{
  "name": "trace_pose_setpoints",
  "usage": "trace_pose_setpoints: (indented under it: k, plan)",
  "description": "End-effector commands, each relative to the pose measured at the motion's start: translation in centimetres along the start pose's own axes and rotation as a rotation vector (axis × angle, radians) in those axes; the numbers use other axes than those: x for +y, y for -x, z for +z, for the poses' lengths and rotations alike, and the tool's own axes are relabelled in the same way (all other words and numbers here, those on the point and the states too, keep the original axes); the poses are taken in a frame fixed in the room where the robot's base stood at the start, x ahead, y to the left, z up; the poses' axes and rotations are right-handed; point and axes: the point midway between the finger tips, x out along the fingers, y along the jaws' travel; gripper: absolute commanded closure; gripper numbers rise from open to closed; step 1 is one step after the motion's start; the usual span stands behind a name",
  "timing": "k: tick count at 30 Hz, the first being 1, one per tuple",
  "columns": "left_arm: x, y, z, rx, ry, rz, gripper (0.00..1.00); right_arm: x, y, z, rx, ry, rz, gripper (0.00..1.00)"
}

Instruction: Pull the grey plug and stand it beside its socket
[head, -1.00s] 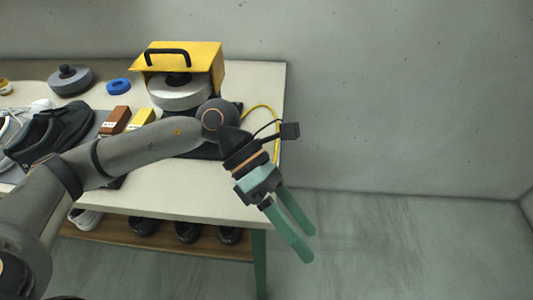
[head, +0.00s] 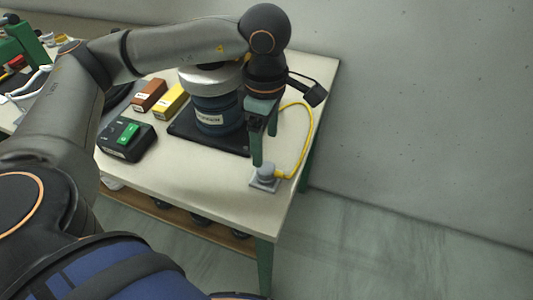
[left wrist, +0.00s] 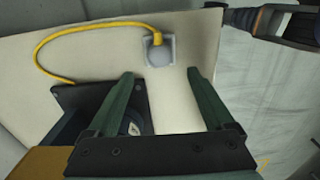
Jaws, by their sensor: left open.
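The grey plug (head: 266,172) sits in its square pale-grey socket (head: 258,186) near the right front corner of the table, with a yellow cord at its side. In the left wrist view the plug (left wrist: 159,55) shows from above, on the socket plate (left wrist: 171,42). My left gripper (head: 261,157) points down close to the plug, open and empty. In the left wrist view its green fingertips (left wrist: 160,74) lie either side of the plug's line but short of it, with a gap.
The yellow cord (head: 309,131) loops along the table's right side to behind my gripper. A blue-bodied machine (head: 215,113) stands on a black base left of the gripper. A black box with a green switch (head: 127,139) is farther left. Bare tabletop (head: 200,180) lies left of the socket.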

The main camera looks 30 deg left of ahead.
Motion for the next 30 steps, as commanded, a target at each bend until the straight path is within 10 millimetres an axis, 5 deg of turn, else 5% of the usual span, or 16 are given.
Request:
trace_pose_setpoints:
  k: [8, 21, 30]
  plan:
    - [-0.1, -1.8, 0.1, -0.003, -0.001, -0.003, 0.14, -0.1, -0.8, 1.0, -0.009, 0.0, -0.004, 0.5]
    - [-0.1, -7.9, 0.1, -0.004, -0.001, -0.002, 0.14, -2.2, -4.0, 1.6, -0.001, 0.009, -0.059, 0.5]
    - [0.0, -9.1, 0.1, -0.003, 0.0, -0.002, 0.14, -2.8, -4.6, 1.3, 0.005, 0.021, -0.076, 0.5]
